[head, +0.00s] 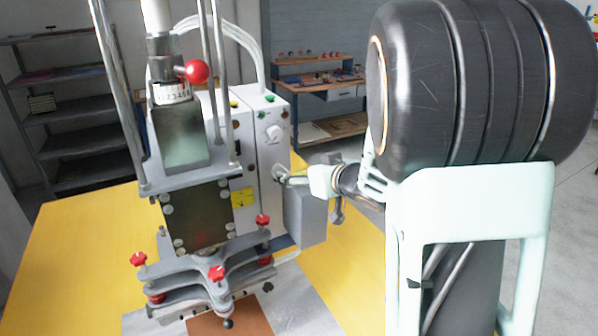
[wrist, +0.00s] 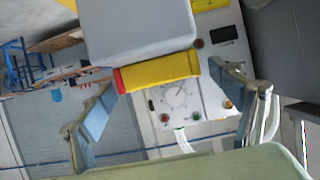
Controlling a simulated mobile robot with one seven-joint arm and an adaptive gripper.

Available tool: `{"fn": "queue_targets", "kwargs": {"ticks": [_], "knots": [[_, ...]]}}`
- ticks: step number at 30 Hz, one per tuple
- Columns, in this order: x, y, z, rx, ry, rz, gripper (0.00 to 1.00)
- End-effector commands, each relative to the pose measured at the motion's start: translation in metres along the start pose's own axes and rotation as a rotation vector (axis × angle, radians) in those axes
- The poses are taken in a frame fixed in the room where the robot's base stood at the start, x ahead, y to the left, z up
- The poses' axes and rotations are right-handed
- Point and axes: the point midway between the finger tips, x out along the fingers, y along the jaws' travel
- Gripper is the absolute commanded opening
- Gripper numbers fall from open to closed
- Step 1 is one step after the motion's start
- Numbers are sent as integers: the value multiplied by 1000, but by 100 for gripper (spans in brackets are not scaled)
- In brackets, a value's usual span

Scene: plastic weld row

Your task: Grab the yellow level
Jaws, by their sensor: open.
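In the wrist view, the yellow level (wrist: 160,71) is a yellow bar with a red end at its left. It lies along the edge of a grey box (wrist: 135,28), beside a white control panel with a dial (wrist: 178,96). My gripper (wrist: 163,79) is open, with one finger on each side of the level, and no grip on it shows. I cannot tell whether a finger touches it. In the head view, my gripper (head: 284,177) is beside the white machine cabinet, above the grey box (head: 306,216). I cannot make out the level there.
The welding machine (head: 198,215) with red knobs stands on a yellow table (head: 75,240), left of my gripper. Its cabinet (head: 258,130) is close behind the fingers. Shelves (head: 70,120) and a workbench (head: 315,85) stand farther back.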

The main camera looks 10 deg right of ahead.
Motion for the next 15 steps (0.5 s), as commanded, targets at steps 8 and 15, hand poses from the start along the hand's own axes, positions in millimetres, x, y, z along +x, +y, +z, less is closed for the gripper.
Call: {"fn": "queue_targets", "kwargs": {"ticks": [8,15], "knots": [[14,0,0,-1,0,0,84],[14,0,0,-1,1,0,76]]}}
